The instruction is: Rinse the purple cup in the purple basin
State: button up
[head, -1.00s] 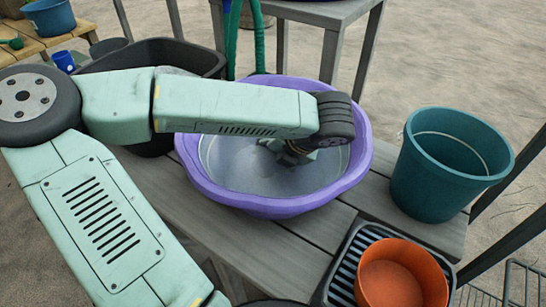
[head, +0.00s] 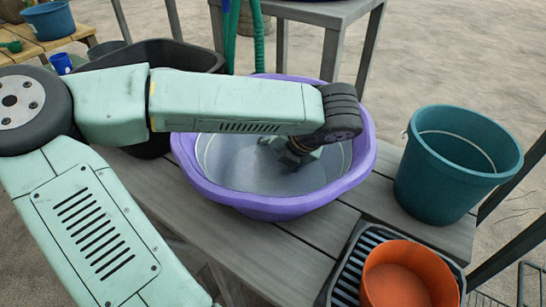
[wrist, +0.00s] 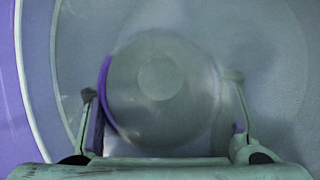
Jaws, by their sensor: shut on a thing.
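The purple basin (head: 262,207) stands on the grey slatted table in the head view, with a grey, watery-looking inside. My arm reaches across it, and my gripper (head: 292,158) points down inside the basin, partly hidden by my wrist. In the wrist view my gripper (wrist: 162,88) has its fingers on either side of the purple cup (wrist: 103,78) and is shut on it. The cup shows as a blurred round shape with a purple edge at left, seen from above. The basin's purple wall (wrist: 10,90) curves along the left there. The cup cannot be made out in the head view.
A teal bucket (head: 438,185) stands right of the basin. An orange pot (head: 405,275) sits in a black slatted rack (head: 345,280) at the front right. A black tub (head: 180,55) is behind my arm at left. Green hoses (head: 231,40) hang behind the basin.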

jog(key=shift+d+b, duration=0.4)
jog(key=shift+d, duration=0.4)
jog(key=shift+a+b, duration=0.35)
jog(key=shift+a, duration=0.95)
jog(key=shift+d+f+b, duration=0.15)
jog(key=shift+d+b, duration=0.3)
jog(key=shift+b, duration=0.2)
jog(key=shift+d, duration=0.25)
jog(key=shift+r, duration=0.2)
notch_tip(320, 180, up, 20)
jog(key=p, duration=0.8)
jog(key=shift+f+p, duration=0.2)
jog(key=shift+p, duration=0.1)
